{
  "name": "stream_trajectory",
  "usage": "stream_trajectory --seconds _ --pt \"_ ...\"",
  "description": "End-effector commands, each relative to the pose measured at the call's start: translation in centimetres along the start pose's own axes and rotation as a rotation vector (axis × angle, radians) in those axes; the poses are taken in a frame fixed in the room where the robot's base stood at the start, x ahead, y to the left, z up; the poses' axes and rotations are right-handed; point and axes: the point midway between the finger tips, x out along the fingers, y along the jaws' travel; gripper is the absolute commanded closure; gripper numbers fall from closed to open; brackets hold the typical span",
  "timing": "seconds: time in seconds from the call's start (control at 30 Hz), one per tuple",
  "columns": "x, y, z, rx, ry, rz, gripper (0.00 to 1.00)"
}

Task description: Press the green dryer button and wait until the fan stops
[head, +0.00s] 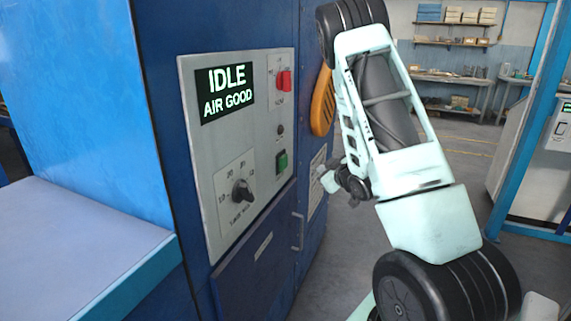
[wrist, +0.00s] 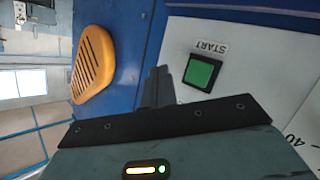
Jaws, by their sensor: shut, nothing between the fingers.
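The green dryer button (head: 282,161) sits in a dark square frame at the lower right of the grey control panel (head: 208,130). In the wrist view the green button (wrist: 200,73) is under a label reading START, shown upside down. The display (head: 224,92) reads IDLE and AIR GOOD. My gripper (head: 328,178) is shut and empty, to the right of the button and apart from it in the head view. In the wrist view my gripper's fingers (wrist: 158,86) are together, just left of the button. No fan is in view.
A red switch (head: 284,81) and a black timer knob (head: 241,191) are on the same panel. An orange vented cover (head: 322,101) is on the cabinet side near my arm. A pale table (head: 70,250) stands at the left. Open floor lies behind my arm.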

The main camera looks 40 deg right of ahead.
Motion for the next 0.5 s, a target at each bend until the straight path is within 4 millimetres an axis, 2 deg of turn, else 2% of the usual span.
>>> stream_trajectory --seconds 0.27,0.5 --pt "0.1 -0.1 -0.1 0.001 0.0 -0.001 1.0" --pt "1.4 -1.1 -1.3 0.0 0.001 -0.003 1.0"
